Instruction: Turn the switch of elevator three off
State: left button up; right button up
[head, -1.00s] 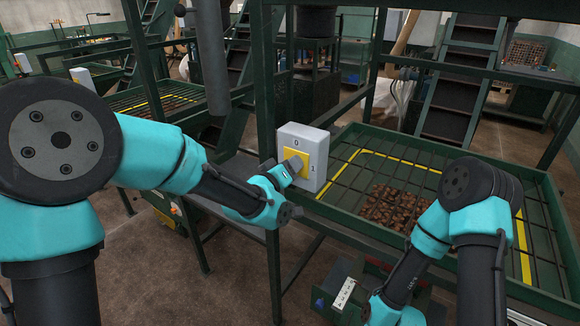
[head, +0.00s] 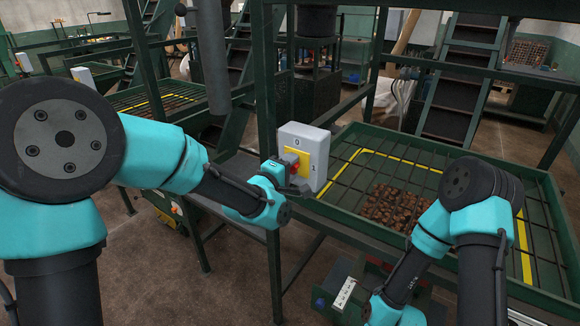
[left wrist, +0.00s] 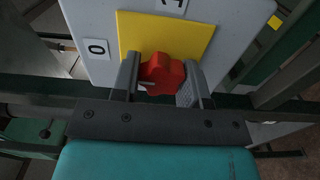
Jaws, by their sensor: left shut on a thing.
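A grey switch box (head: 316,150) hangs on a green post in the head view, with a yellow plate (head: 307,154) marked 0 at the top and 1 at the right. Its red knob (head: 291,160) is partly hidden by my left gripper (head: 290,172). In the left wrist view the red knob (left wrist: 163,72) sits between the two grey fingers of my left gripper (left wrist: 160,82), which is shut on it. A pale mark shows on the knob's lower left side there. My right gripper is out of view.
A green tray with a bar grid (head: 348,222) and brown lumps (head: 388,206) lies right of the box. Green posts and beams stand close around it. A small panel with a white label (head: 343,292) is low at the front.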

pick_arm(q)
jog(key=shift+n, duration=0.3)
jog(key=o, duration=0.9)
